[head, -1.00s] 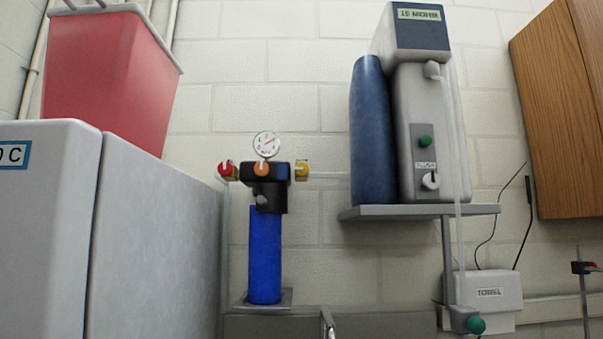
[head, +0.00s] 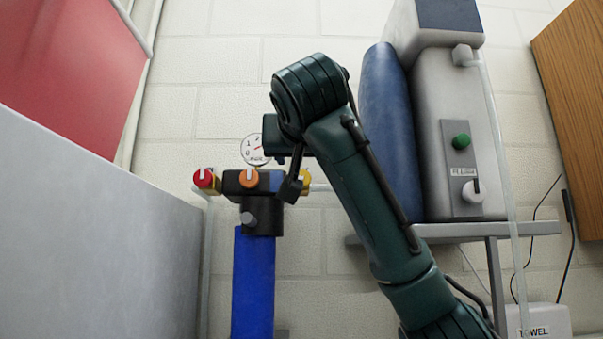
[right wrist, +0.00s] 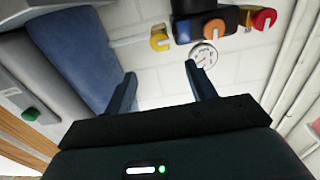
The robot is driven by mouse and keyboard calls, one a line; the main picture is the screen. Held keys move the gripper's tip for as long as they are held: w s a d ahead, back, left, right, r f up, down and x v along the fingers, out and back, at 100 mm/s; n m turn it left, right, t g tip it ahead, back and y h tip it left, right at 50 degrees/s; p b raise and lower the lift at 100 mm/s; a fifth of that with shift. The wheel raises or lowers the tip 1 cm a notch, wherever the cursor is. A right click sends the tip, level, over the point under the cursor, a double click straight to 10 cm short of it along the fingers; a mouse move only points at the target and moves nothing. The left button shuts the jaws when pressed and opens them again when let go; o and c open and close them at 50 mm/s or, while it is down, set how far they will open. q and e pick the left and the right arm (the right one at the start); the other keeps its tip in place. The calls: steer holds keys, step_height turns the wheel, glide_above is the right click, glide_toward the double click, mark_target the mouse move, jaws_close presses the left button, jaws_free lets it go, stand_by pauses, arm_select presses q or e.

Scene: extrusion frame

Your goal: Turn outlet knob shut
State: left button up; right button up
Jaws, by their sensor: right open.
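The filter assembly has a black head (head: 232,184) over a blue cylinder (head: 253,285). The pictures do not label which is the outlet. My left gripper is not in view.
A round gauge (head: 254,149) sits above the filter head. A large grey cabinet (head: 90,230) fills the left. A wooden cupboard (head: 575,100) hangs far right.

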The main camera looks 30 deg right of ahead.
mark_target(302, 177)
steer(key=p+x, duration=0.3)
steer(key=x, duration=0.7)
steer(key=shift+r+p, duration=0.1)
steer(key=shift+p, duration=0.25)
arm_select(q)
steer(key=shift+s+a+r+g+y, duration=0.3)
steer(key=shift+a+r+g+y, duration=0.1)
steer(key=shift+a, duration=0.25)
arm_select(e)
steer(key=shift+w+d, duration=0.3)
steer(key=shift+w, duration=0.3)
steer(key=shift+c, duration=0.4)
steer(key=c, duration=0.9)
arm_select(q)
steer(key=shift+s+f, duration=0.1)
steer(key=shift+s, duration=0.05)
